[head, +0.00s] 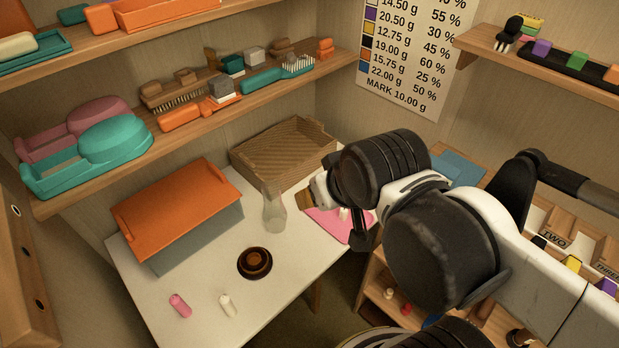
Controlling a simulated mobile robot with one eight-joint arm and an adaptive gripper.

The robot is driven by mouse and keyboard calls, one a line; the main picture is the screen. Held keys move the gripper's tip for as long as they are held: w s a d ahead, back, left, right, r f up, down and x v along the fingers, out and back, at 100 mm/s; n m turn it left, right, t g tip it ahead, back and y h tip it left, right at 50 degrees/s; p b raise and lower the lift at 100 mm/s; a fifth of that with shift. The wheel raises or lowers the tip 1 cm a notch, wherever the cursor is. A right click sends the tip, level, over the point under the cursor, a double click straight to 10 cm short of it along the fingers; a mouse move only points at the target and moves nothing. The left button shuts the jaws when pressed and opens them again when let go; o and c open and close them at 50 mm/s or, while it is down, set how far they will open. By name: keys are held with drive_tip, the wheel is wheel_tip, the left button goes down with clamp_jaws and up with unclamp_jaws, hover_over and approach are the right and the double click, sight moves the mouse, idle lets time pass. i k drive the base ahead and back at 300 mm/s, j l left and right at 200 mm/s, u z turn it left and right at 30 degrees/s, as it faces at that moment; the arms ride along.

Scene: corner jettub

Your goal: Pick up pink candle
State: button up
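A small pink cylinder that looks like the pink candle (180,305) lies near the front left of the white table (190,334). It is in plain view and nothing touches it. A white candle-like cylinder (228,305) lies to its right, apart from it. My gripper (358,240) is to the right of and farther back than the pink candle, near a pink mat (335,226). One dark finger part shows pointing down. My own arm hides most of the gripper, so I cannot tell whether it is open or shut.
A brown round dish (254,262), a clear bottle (274,212), an orange-topped box (178,208) and a wicker tray (285,160) stand on the table. Loaded wall shelves (190,124) overhang its back. A wooden rack (375,281) stands at the right. The table around the pink candle is mostly clear.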

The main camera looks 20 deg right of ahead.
sight(177, 303)
drive_tip(key=j+u, duration=0.1)
drive_tip(key=u, duration=0.3)
drive_tip(key=j+u, duration=0.1)
drive_tip(key=u, duration=0.3)
drive_tip(key=j+u, duration=0.1)
drive_tip(key=u, duration=0.25)
drive_tip(key=j+z, duration=0.5)
drive_tip(key=j, duration=0.15)
drive_tip(key=i, duration=0.05)
